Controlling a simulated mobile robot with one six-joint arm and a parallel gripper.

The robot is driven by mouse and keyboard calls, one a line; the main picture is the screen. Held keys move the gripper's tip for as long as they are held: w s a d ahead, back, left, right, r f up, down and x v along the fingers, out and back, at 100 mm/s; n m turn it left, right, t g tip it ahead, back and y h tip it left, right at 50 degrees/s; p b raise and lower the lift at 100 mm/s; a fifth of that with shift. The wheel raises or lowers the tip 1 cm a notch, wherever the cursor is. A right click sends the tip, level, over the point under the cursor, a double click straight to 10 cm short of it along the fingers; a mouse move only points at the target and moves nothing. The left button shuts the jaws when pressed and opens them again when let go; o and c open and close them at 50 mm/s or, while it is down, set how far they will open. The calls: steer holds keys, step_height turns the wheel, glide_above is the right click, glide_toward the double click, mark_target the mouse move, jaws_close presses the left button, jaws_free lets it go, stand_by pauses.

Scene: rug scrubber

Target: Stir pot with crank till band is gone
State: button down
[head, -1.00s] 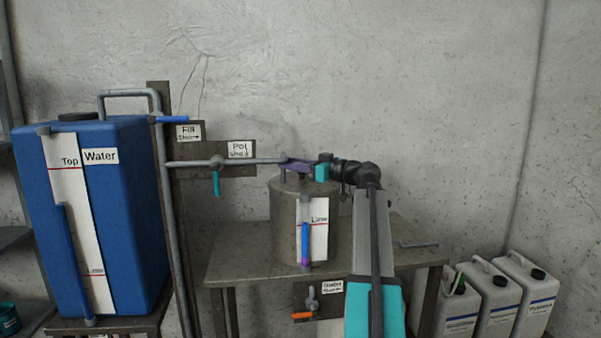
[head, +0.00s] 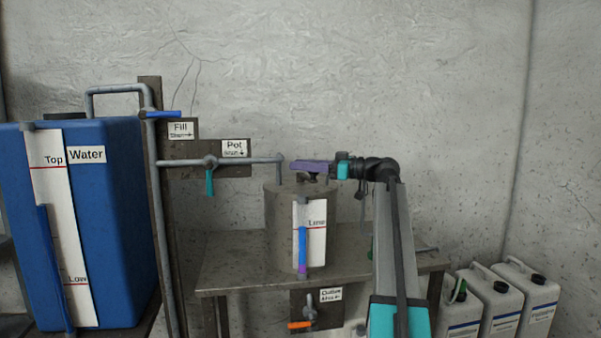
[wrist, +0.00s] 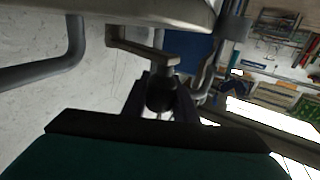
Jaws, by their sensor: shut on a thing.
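The metal pot (head: 279,220) stands on a table. My gripper (head: 306,166), with purple fingers, is above the pot's top, reaching in from the right. In the wrist view my gripper (wrist: 161,88) is shut on the dark knob of the crank (wrist: 152,58), whose grey arm bends away. The fingers hide most of the crank in the head view.
A blue water tank (head: 112,215) stands at the left. A pipe (head: 255,160) with a teal-handled valve (head: 210,180) runs close to the pot's top. An orange-handled valve (head: 300,325) sits below the table (head: 225,275). White jugs (head: 495,300) stand at the lower right.

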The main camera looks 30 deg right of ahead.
steer(key=shift+s+d+f+b, duration=0.2)
steer(key=shift+s+d+b, duration=0.1)
steer(key=shift+s+d, duration=0.2)
steer(key=shift+a, duration=0.1)
stand_by(0.9)
steer(key=c, duration=1.6)
jaws_free()
steer(key=shift+s+r, duration=0.15)
steer(key=shift+c, duration=0.2)
steer(key=shift+o, duration=1)
steer(key=shift+s+r, duration=0.2)
steer(key=shift+s, duration=0.05)
steer(key=shift+w+f, duration=0.15)
steer(key=shift+w, duration=0.15)
steer(key=shift+s, duration=0.15)
